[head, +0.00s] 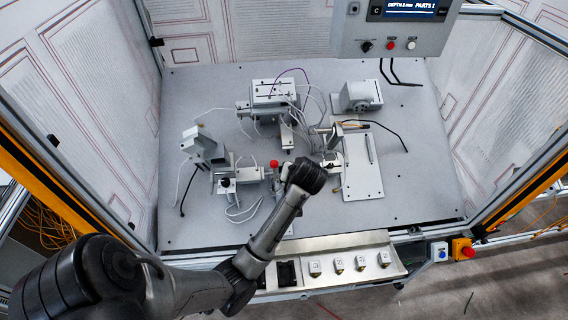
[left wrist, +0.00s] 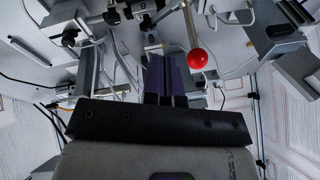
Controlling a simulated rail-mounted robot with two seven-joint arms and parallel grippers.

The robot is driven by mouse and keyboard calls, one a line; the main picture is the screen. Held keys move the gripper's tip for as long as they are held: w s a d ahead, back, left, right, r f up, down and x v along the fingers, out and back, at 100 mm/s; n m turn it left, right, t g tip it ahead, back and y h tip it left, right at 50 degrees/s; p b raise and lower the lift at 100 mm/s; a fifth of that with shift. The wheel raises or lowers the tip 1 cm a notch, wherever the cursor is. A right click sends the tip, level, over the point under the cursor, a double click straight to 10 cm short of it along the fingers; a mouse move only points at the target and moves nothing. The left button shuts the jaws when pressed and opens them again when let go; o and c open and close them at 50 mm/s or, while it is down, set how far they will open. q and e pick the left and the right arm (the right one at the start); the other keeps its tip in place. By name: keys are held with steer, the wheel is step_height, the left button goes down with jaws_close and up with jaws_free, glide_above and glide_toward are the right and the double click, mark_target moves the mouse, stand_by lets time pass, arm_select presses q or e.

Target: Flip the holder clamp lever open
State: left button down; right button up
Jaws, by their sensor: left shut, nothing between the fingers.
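The lever with a red ball knob (head: 273,163) stands on the clamp holder near the middle of the bench. In the left wrist view the red knob (left wrist: 197,59) sits at the end of a pale metal rod, to the right of my fingertips. My left gripper (left wrist: 165,62) is shut and empty, with its dark fingers together. A gap shows between the fingers and the knob in that view; I cannot tell the depth between them. In the head view my wrist is just right of the knob and hides much of the gripper. My right gripper is not in view.
A grey boxed device (head: 274,92) with several cables stands behind. A camera-like unit (head: 200,146) is on the left and a flat plate (head: 362,168) on the right. A metal tray (head: 325,247) with small blocks lines the front edge. The front left bench area is clear.

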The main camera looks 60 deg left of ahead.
arm_select(q)
steer(key=w+a+r+n+g+h+b, duration=0.2)
steer(key=w+a+r+n+g+b, duration=0.15)
steer(key=w+a+n+g, duration=0.35)
steer(key=w+d+r+n+g+h+b, duration=0.1)
steer(key=w+r+n+h+b, duration=0.1)
steer(key=r, duration=0.3)
steer(key=shift+w+d+r+n+b, duration=0.25)
steer(key=shift+w+n+b, duration=0.3)
steer(key=shift+n+b, duration=0.3)
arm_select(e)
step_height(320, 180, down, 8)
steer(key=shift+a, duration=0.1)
arm_select(q)
steer(key=s+a+f+p, duration=0.2)
steer(key=s+f+p, duration=0.2)
steer(key=s+f, duration=0.4)
steer(key=shift+x, duration=0.8)
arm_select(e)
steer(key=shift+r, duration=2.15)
arm_select(q)
steer(key=shift+p, duration=0.3)
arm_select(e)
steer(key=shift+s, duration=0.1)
